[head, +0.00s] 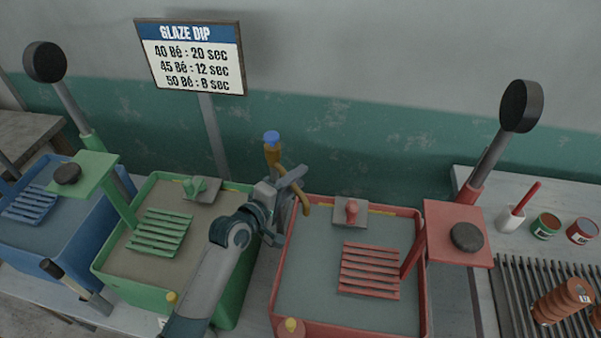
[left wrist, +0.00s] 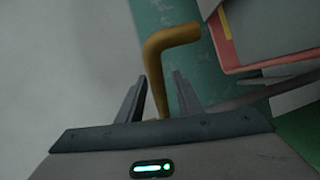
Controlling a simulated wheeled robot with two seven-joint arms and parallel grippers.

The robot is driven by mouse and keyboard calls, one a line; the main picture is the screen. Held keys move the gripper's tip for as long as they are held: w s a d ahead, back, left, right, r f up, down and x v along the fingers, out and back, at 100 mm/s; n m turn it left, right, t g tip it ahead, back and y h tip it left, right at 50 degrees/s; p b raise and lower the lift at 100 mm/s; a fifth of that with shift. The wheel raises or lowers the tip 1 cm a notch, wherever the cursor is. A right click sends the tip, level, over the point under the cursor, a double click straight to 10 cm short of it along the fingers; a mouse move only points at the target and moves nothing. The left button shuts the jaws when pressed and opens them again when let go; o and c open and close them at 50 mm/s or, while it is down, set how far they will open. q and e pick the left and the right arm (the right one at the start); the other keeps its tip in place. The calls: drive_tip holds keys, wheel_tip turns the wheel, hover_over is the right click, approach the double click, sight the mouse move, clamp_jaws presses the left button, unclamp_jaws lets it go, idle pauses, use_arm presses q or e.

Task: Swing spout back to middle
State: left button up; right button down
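The spout (head: 303,206) is a bent brass-coloured pipe on a brass post with a blue cap (head: 271,137), standing at the back between the green and red tanks. Its outlet end curves down near the red tank's back left corner. My left gripper (head: 296,184) is at the spout, partly hiding it. In the left wrist view, the spout (left wrist: 168,44) passes between my two fingers (left wrist: 158,95). They stand apart, with a gap visible on the right side of the pipe. Contact on the left side cannot be told. My right gripper is not in view.
The green tank (head: 98,262) is left of the red tank (head: 420,300), each with a slatted rack and liquid. A blue tank (head: 85,253) stands far left. A glaze sign (head: 193,58) is behind. A drain rack (head: 515,300) with brown pieces is at right.

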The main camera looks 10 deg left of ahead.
use_arm(q)
drive_tip(key=shift+x, duration=0.95)
drive_tip(key=shift+c, duration=0.4)
clamp_jaws()
drive_tip(key=shift+f, duration=0.1)
